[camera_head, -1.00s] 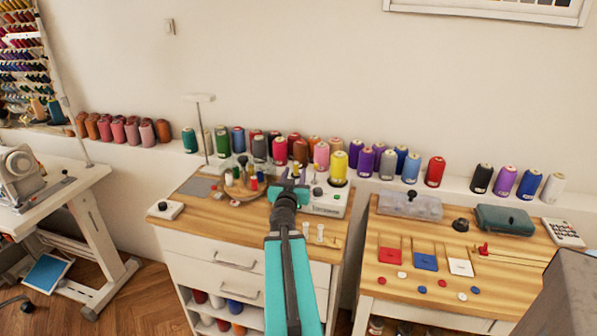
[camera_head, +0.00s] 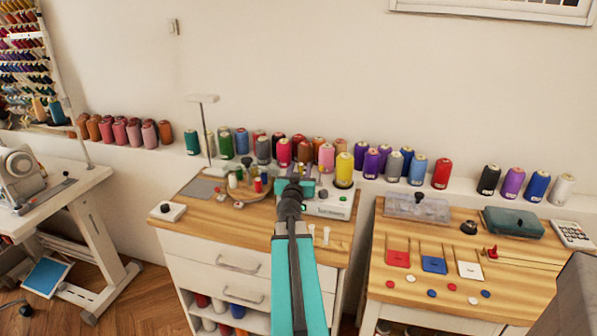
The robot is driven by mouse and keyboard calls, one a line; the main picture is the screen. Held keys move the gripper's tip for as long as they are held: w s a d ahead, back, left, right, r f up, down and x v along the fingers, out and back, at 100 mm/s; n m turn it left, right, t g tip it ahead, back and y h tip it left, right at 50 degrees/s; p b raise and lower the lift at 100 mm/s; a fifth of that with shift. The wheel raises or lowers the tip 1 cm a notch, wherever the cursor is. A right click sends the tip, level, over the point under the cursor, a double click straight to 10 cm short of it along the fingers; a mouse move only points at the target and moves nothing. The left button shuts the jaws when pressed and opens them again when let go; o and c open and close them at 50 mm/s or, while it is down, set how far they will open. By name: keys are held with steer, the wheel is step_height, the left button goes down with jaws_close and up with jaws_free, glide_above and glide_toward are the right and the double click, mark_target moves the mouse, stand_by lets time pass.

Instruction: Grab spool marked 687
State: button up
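Thread spools stand in a long row on the white ledge along the wall, in many colours. Their number labels are too small to read, so I cannot tell which is marked 687. Among them are a green spool (camera_head: 226,145), a grey spool (camera_head: 263,150), a crimson spool (camera_head: 283,153), a pink spool (camera_head: 326,157), a red spool (camera_head: 441,173) and a black spool (camera_head: 488,180). A yellow spool (camera_head: 344,170) stands in front of the row, by the winding machine. My gripper (camera_head: 295,172) is over the middle table, in front of the row. Its fingertips are too small to judge.
The winding machine (camera_head: 333,207) and a round wooden holder (camera_head: 247,187) with small spools are on the middle table. A thin stand (camera_head: 206,125) rises at its back left. The right table (camera_head: 385,278) carries boxes and coloured cards. A gap separates the tables.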

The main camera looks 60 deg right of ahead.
steer(key=shift+w+d, duration=0.25)
steer(key=shift+d, duration=0.25)
jaws_close()
